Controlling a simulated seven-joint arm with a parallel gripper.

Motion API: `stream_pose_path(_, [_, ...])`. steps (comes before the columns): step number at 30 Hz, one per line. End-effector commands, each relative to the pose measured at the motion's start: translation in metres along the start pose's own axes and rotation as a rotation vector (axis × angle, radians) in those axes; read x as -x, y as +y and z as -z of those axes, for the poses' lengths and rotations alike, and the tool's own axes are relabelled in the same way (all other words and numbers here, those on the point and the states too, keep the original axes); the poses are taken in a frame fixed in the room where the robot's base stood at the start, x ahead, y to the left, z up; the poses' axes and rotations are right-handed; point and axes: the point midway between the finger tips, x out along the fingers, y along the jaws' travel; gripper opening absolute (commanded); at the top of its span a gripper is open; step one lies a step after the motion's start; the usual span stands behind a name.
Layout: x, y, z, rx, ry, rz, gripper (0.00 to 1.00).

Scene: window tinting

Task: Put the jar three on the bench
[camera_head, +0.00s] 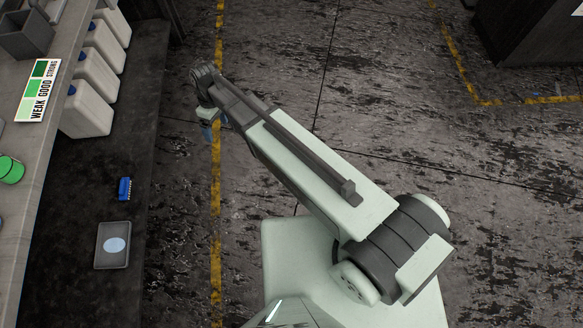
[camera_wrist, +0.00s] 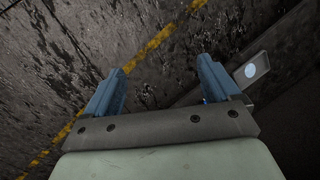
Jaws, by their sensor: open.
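A green jar (camera_head: 11,169) stands at the left edge of the head view on the grey bench (camera_head: 45,150); I cannot tell whether it is jar three. My gripper (camera_head: 208,132) hangs above the floor near the yellow line, right of the bench and well apart from it. In the wrist view my gripper (camera_wrist: 160,85) has its two blue fingers spread wide with only floor between them. It is open and empty. No jar shows in the wrist view.
White jugs (camera_head: 88,108) with blue caps stand along the bench. A label card (camera_head: 38,90) lies on it. A blue brush (camera_head: 124,189) and a grey tray (camera_head: 113,246) lie lower, beside the bench; the tray also shows in the wrist view (camera_wrist: 261,66).

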Motion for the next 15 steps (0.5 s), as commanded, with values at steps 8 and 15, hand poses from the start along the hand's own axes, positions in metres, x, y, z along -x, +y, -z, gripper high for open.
stream_pose_path(8, [-0.076, 0.051, -0.121, -0.284, -0.082, 0.025, 0.89])
stream_pose_path(15, [-0.131, 0.064, -0.222, -0.514, -0.152, 0.051, 0.89])
